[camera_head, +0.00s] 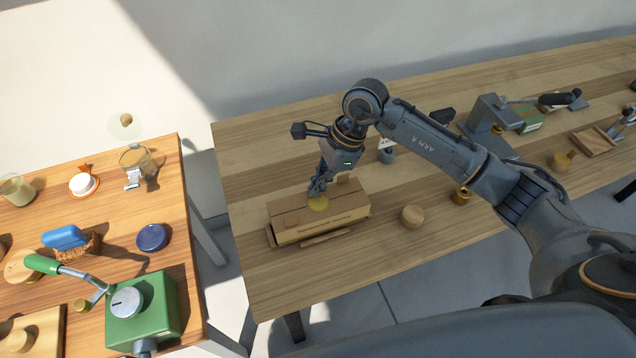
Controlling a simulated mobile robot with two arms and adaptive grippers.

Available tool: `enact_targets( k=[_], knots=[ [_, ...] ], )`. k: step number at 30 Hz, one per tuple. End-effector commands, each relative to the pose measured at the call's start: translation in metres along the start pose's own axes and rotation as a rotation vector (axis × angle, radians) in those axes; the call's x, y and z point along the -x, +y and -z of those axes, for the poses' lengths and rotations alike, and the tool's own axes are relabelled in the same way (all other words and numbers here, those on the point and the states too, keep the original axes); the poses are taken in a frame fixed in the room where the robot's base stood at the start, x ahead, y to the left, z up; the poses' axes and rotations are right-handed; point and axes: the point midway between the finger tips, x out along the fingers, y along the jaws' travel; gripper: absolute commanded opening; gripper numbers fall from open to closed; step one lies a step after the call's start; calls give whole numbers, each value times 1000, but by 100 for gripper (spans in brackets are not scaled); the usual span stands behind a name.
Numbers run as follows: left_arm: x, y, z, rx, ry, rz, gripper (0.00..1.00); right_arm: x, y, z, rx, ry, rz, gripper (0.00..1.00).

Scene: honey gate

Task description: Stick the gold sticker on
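The gold sticker (318,203) is a small round yellow disc at the top of a brown cardboard box (345,217) on the grey-legged wooden table. My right gripper (317,190) points down at the box top, with its fingertips right at the sticker. The fingers look close together, but the view is too small to tell whether they grip the sticker or only touch it. I cannot tell whether the sticker lies flat on the box. My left gripper is not in view.
A round wooden piece (412,216) and a small brass pot (461,195) stand right of the box. A grey lever press (492,122) stands farther back. A second table at left holds a green machine (143,312) and a blue lid (152,237); a gap separates the tables.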

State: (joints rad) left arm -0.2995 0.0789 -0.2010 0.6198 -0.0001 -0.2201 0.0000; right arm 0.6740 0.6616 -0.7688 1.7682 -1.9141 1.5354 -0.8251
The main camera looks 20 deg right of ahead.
Motion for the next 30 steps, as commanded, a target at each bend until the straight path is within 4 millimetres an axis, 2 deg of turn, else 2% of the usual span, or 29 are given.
enact_targets(
  k=[12, 17, 26, 30],
  knots=[
    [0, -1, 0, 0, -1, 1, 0, -2, 1, 1, -1, 2, -3, 0],
    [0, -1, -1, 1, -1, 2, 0, -2, 1, 1, -1, 2, -3, 32],
    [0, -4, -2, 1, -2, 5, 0, 0, 0, 0, -1, 1, -1, 32],
    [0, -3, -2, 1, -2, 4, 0, 10, 0, 0, 0, 1, 0, 32]
  ],
)
